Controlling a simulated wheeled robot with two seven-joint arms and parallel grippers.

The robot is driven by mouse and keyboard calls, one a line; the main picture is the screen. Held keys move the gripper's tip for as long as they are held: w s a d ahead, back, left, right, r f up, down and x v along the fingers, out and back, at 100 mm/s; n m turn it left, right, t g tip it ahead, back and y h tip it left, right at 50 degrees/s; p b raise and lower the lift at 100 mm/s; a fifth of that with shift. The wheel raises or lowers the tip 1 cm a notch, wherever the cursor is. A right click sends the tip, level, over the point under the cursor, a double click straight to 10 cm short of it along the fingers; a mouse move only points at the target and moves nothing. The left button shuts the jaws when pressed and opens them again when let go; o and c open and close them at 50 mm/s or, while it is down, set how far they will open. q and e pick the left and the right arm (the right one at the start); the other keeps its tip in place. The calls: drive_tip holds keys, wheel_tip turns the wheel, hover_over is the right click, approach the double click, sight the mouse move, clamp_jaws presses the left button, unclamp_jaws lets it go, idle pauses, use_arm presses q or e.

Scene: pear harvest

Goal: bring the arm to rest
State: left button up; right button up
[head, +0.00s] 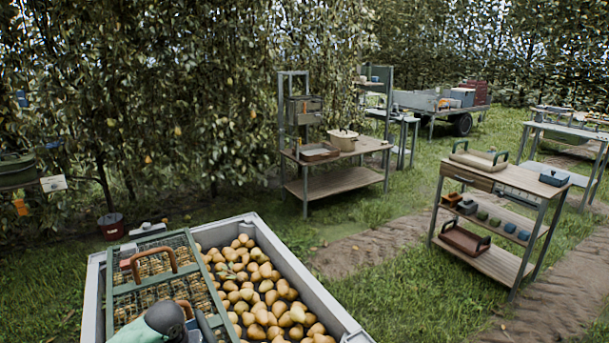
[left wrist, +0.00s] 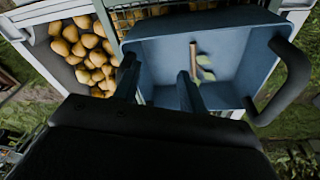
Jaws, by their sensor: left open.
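My left gripper (left wrist: 157,70) shows in the left wrist view with its two dark fingers spread apart and nothing between them. It is over a blue-grey tray (left wrist: 153,45) with a black side handle (left wrist: 286,82). A brown stick (left wrist: 193,62) and several green leaves lie inside the tray, beyond the right finger. The fingers overlap the tray in the picture; whether they touch it I cannot tell. In the head view a rounded grey and mint part of my arm shows at the bottom edge. My right gripper is not in view.
A large grey bin (head: 302,264) holds many pears (head: 262,290). A green mesh-lidded crate (head: 182,236) with brown handles sits over its left side. A wooden bench (head: 343,180) and a tool cart (head: 490,262) stand beyond.

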use_arm(q)
drive_tip(key=s+d+f+m+t+h, duration=0.1)
drive_tip(key=s+d+f+m, duration=0.15)
drive_tip(key=s+d, duration=0.55)
drive_tip(key=s+d+f+m, duration=0.1)
drive_tip(key=s+d+f, duration=0.25)
drive_tip(key=s, duration=0.75)
drive_tip(key=s+a+r+y, duration=0.1)
drive_tip(key=s+a, duration=0.1)
drive_tip(key=s, duration=0.9)
drive_tip(key=s+d+f+x, duration=0.1)
drive_tip(key=s+x, duration=0.1)
drive_tip(key=x, duration=1)
drive_tip(key=s+x, duration=0.2)
drive_tip(key=x, duration=0.9)
drive_tip(key=s+f, duration=0.4)
drive_tip(key=f, duration=0.8)
drive_tip(key=s+f+g, duration=0.1)
drive_tip(key=s+f, duration=0.3)
drive_tip(key=f, duration=0.9)
drive_tip(key=shift+s+d+m, duration=0.15)
drive_tip(key=shift+d+m, duration=0.25)
drive_tip(key=shift+m, duration=0.05)
drive_tip(key=shift+r, duration=0.1)
